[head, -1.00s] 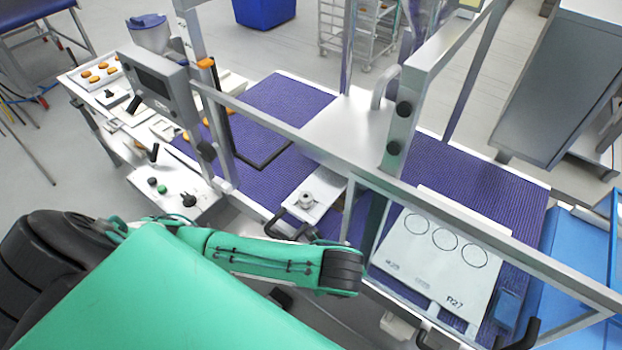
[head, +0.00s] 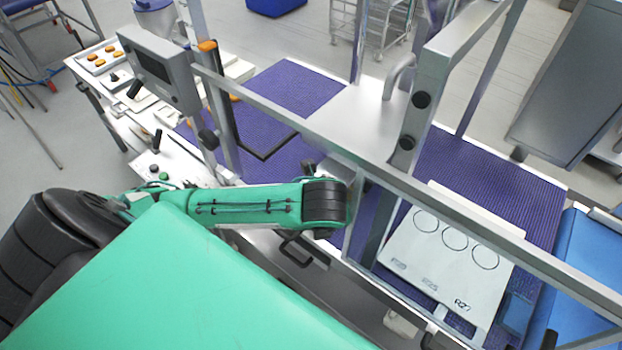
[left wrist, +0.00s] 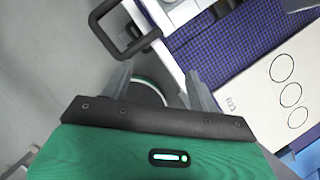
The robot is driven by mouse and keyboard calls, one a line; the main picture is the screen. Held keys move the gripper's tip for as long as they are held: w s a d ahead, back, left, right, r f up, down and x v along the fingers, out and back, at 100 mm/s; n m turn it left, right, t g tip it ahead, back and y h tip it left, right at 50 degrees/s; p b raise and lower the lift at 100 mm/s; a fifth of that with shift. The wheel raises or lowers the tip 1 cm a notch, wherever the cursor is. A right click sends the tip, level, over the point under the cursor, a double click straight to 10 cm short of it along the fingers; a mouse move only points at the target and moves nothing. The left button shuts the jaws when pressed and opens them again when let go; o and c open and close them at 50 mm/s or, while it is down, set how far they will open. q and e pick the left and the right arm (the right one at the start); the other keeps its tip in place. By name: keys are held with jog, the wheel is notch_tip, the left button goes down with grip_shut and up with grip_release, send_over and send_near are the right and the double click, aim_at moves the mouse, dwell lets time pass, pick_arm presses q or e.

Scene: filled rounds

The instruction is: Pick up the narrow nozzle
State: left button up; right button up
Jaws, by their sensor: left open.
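I cannot make out the narrow nozzle for certain in any view now. A small round metal piece (left wrist: 172,3) is cut off by the top edge of the left wrist view, on a pale fixture; I cannot tell whether it is the nozzle. My left gripper (left wrist: 160,70) is open, its two fingers apart with nothing held between them. A round rim (left wrist: 150,88) shows between and beyond the fingers, partly hidden. In the head view my left forearm hides the gripper and the small plate beside the belt. My right gripper is in no view.
A metal frame bar (head: 400,190) crosses above the purple belt (head: 275,165). A black handle (head: 300,248) sticks out at the near edge. A white board (head: 440,265) with three circles lies to the right. A grey screen box (head: 160,72) stands left.

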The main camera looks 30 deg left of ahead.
pick_arm(q)
jog(key=w+a+f+p, duration=0.1)
jog(key=w+a, duration=0.1)
jog(key=w, duration=0.1)
jog(key=w+a+f+p, duration=0.1)
jog(key=w+a+p, duration=0.1)
jog(key=w+a, duration=0.1)
jog(key=w+a+f+p, duration=0.2)
jog(key=w+a, duration=0.1)
jog(key=shift+w, duration=0.15)
jog(key=shift+w+a+f, duration=0.1)
jog(key=shift+f, duration=0.15)
jog(key=shift+c, duration=0.4)
jog(key=c, duration=1)
